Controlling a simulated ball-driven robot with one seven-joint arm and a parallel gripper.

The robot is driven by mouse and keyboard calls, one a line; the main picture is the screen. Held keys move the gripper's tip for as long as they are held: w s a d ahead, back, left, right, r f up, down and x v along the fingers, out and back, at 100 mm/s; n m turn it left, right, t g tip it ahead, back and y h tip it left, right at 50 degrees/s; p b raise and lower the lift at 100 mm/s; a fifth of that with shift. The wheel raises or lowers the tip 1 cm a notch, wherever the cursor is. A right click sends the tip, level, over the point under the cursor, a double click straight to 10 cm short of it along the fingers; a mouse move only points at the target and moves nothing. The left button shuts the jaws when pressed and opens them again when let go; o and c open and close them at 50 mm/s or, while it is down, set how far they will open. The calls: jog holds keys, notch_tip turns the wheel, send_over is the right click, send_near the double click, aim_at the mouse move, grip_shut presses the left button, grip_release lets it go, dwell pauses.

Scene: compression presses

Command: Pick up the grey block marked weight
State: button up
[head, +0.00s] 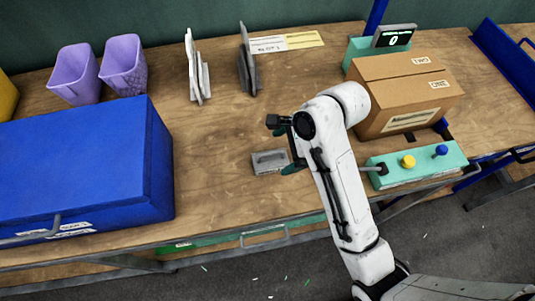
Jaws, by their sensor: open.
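A small grey block (264,164) with a raised handle lies on the wooden bench, near its front edge and left of my arm. Any marking on it is too small to read. My gripper (285,150) hangs from the end of my white arm, just to the right of the block and partly over its right end. The gripper is seen from above and is mostly hidden behind the wrist. Its dark fingers are apart. I cannot tell whether a finger touches the block.
A big blue box (85,165) fills the bench's left side. Purple cups (124,66) and upright plates (195,75) stand behind. A cardboard box (400,85) and a teal button panel (420,165) are right of my arm. The wood (215,140) left of the block is clear.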

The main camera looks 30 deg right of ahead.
aim_at(266, 160)
jog(key=x, duration=0.9)
jog(key=shift+w+d, duration=0.1)
jog(key=shift+w, duration=0.25)
jog(key=shift+c, duration=0.4)
jog(key=c, duration=1.5)
jog(key=shift+w+r, duration=0.1)
jog(key=shift+r, duration=0.1)
jog(key=shift+c, duration=0.5)
jog(key=shift+r, duration=0.1)
